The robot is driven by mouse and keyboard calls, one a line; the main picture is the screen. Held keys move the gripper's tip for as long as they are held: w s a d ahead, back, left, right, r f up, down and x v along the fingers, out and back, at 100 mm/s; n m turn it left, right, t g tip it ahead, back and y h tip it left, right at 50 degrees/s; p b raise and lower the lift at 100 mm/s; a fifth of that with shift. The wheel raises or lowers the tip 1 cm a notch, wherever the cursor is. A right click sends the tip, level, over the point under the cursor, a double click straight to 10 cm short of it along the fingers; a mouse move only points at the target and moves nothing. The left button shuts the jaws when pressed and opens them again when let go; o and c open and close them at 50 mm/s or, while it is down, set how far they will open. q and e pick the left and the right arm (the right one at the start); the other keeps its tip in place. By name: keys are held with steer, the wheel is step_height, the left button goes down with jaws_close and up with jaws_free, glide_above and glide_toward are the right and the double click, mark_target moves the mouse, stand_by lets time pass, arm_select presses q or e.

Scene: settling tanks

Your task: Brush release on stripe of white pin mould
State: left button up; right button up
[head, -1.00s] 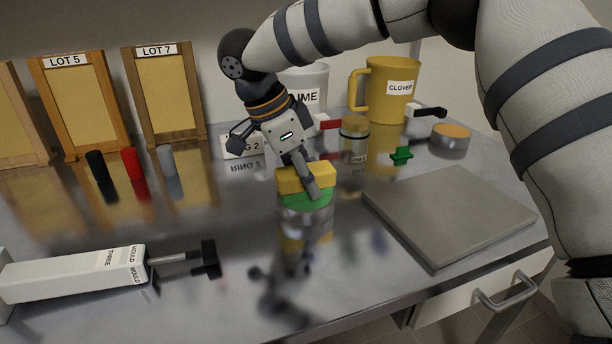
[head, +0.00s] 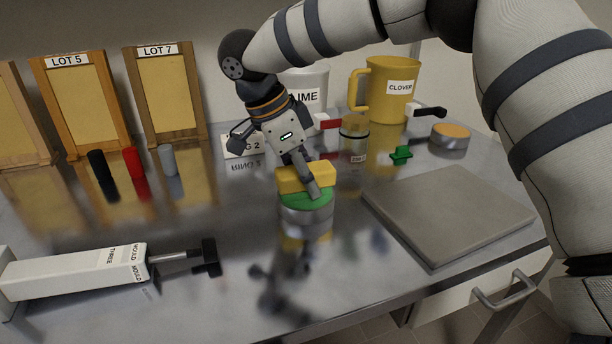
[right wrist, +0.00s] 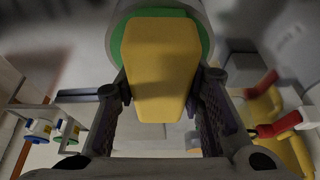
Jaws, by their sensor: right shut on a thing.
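My right gripper (head: 306,184) is shut on a yellow block (head: 291,178), possibly a sponge. The block sits over a round metal tin (head: 306,215) with a green top, in the middle of the table. In the right wrist view, the yellow block (right wrist: 160,70) lies between the fingers, with the green surface and the tin's round rim (right wrist: 203,30) around its far end. A white box-shaped mould (head: 75,272), labelled MOULD THREE, lies at the lower left of the head view; a grey rod with a black end points right from it. My left gripper is out of view.
A grey slab (head: 450,215) lies right of the tin. Behind stand a jar (head: 354,145), a yellow CLOVER jug (head: 385,92), a small green piece (head: 401,154) and an orange-topped tin (head: 450,136). Wooden LOT frames and small cylinders stand back left. The table between mould and tin is clear.

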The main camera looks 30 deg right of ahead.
mark_target(318, 166)
steer(key=shift+f, duration=0.15)
steer(key=shift+r+p, duration=0.5)
steer(key=shift+r, duration=3.15)
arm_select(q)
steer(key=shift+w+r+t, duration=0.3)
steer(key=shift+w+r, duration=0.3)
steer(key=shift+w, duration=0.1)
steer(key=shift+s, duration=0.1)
arm_select(e)
steer(key=shift+f, duration=0.1)
